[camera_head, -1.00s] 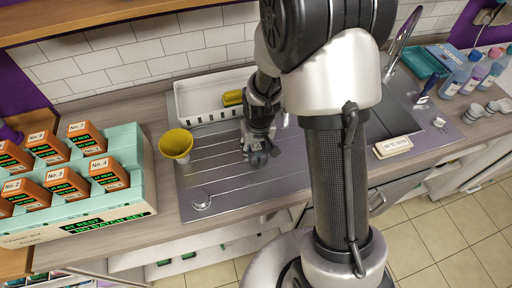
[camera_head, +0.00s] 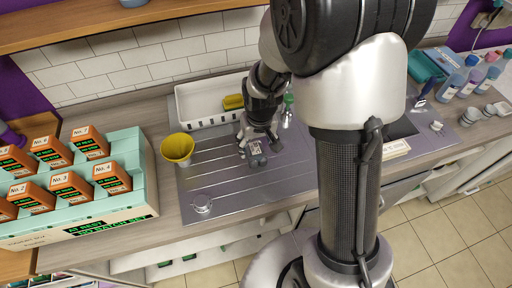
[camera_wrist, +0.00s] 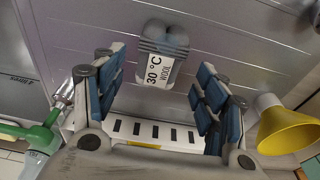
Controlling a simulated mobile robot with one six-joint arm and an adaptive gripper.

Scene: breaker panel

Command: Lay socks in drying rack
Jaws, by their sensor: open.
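A grey folded pair of socks (camera_head: 257,158) with a white tag lies on the ribbed metal drainboard. In the wrist view the socks (camera_wrist: 170,36) show a tag reading "30 °C WOOL". My gripper (camera_head: 258,137) is open above the socks; in the wrist view its blue-padded fingers (camera_wrist: 162,65) stand apart on either side of the tag end, and nothing is clamped. Whether the fingers touch the socks I cannot tell. A white slotted rack (camera_head: 182,108) stands behind, against the tiled wall; its slotted wall (camera_wrist: 150,131) also shows in the wrist view.
A yellow block (camera_head: 233,102) is in the rack. A teal tray (camera_head: 137,150) with orange boxes is farther left. Several bottles (camera_head: 452,86) stand right.

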